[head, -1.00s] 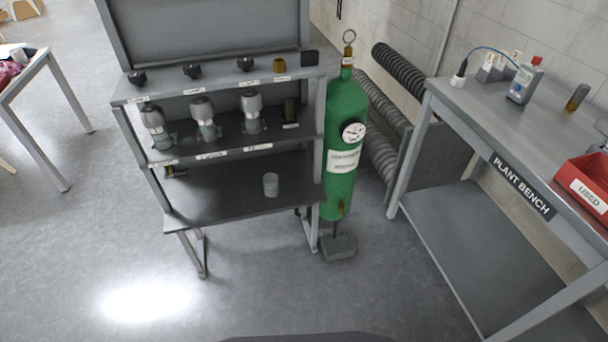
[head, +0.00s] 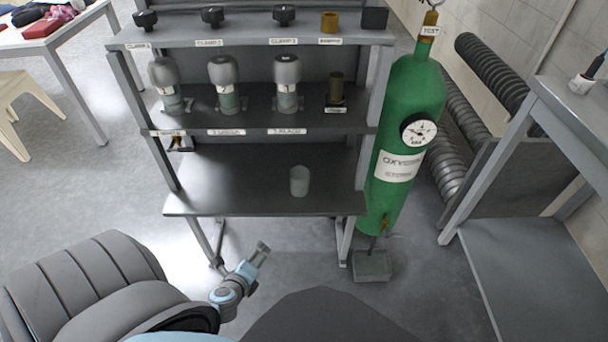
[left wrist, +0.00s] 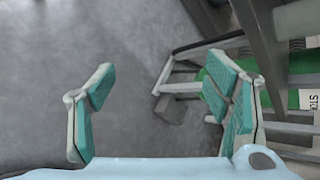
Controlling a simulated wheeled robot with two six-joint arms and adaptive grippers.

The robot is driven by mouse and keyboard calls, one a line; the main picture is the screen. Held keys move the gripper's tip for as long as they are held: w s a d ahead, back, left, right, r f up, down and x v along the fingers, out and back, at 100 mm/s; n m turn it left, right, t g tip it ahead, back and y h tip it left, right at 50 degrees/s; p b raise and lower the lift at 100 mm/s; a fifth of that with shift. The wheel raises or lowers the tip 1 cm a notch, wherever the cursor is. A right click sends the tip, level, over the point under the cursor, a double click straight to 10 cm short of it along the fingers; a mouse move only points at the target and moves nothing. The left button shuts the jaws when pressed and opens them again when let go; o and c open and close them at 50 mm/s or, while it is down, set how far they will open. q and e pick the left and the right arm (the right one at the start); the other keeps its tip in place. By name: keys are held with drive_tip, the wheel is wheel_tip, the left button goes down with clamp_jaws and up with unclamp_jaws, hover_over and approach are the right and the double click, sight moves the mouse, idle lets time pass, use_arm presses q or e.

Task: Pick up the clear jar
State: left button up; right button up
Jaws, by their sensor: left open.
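The clear jar (head: 299,181) stands upright on the dark lower shelf (head: 230,190) of the rack in the head view, towards the shelf's right side. My left gripper (head: 261,250) is low in front of the rack, below and to the left of the jar and apart from it. In the left wrist view my left gripper (left wrist: 158,100) is open, with nothing between its teal finger pads. The jar cannot be made out in the left wrist view. My right gripper does not show.
Several grey-capped vessels (head: 223,85) and a brown one (head: 336,88) stand on the middle shelf above the jar. A green oxygen cylinder (head: 404,140) stands against the rack's right side. A bench (head: 560,120) is at the right. The shelf around the jar is clear.

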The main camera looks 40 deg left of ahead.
use_arm(q)
drive_tip(key=w+r+m+t+b, duration=0.3)
drive_tip(key=w+m+t+b, duration=0.1)
drive_tip(key=w+m, duration=0.2)
drive_tip(key=m+t+b, duration=0.3)
drive_tip(key=m+t, duration=0.1)
drive_tip(key=m, duration=0.4)
approach(296, 181)
drive_tip(key=x, duration=0.5)
drive_tip(key=shift+d+r, duration=0.15)
drive_tip(key=shift+d, duration=0.15)
drive_tip(key=x, duration=0.1)
drive_tip(key=b+x, duration=0.1)
drive_tip(key=x, duration=0.1)
drive_tip(key=b+x, duration=0.1)
drive_tip(key=x, duration=0.1)
drive_tip(key=shift+s+a+f, duration=0.1)
drive_tip(key=shift+a+f, duration=0.3)
drive_tip(key=shift+w, duration=0.4)
drive_tip(key=shift+r, duration=0.1)
drive_tip(key=c, duration=1.3)
drive_tip(key=shift+c, duration=0.2)
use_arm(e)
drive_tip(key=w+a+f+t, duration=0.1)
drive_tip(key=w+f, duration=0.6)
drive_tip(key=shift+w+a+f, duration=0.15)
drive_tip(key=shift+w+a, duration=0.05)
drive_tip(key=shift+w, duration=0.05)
use_arm(q)
drive_tip(key=shift+r, duration=0.1)
